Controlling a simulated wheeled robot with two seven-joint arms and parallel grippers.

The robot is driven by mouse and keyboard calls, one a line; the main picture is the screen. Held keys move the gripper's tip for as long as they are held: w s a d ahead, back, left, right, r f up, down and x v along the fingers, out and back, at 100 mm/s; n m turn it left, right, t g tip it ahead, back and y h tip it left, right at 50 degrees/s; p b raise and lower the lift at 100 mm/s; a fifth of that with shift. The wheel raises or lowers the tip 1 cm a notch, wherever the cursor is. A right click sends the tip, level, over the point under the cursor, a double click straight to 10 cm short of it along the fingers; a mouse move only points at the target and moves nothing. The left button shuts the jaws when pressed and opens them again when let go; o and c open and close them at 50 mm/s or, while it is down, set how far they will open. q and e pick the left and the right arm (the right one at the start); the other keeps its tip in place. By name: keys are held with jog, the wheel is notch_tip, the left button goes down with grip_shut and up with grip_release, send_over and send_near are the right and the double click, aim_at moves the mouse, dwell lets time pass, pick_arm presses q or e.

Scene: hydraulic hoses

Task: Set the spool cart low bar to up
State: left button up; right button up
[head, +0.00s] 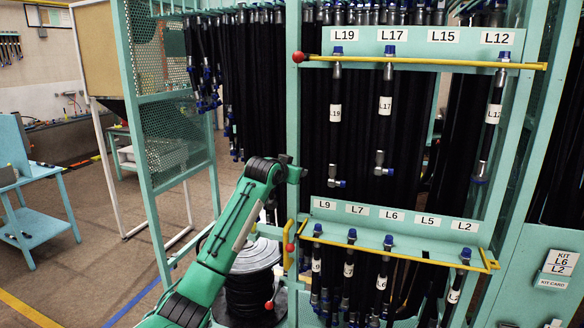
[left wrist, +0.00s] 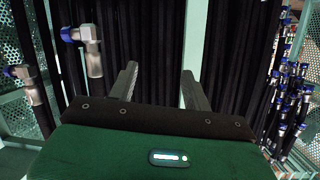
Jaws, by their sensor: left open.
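A spool cart, a grey round reel (head: 256,255) with black hose wound on it, stands low behind my left arm and is partly hidden by it. A red knob (head: 269,305) shows low on its front. A yellow bar end with another red knob (head: 289,248) stands just right of the reel; I cannot tell which knob belongs to the cart's low bar. In the left wrist view my left gripper (left wrist: 158,78) is open and empty, facing black hoses. In the head view its wrist is near the rack's left post, above the reel. My right gripper is not in view.
The teal hose rack carries an upper yellow bar (head: 430,63) and a lower yellow bar (head: 400,259) across rows of labelled hoses. A perforated panel (head: 165,130) stands left of the cart. A blue table (head: 40,222) is far left, with open floor between.

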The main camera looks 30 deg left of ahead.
pick_arm(q)
jog(key=shift+s+r, duration=0.35)
jog(key=shift+r, duration=0.05)
jog(key=b+v, duration=0.7)
jog(key=v, duration=0.6)
jog(key=shift+s+d, duration=0.15)
jog(key=shift+s, duration=0.2)
jog(key=shift+r, duration=0.1)
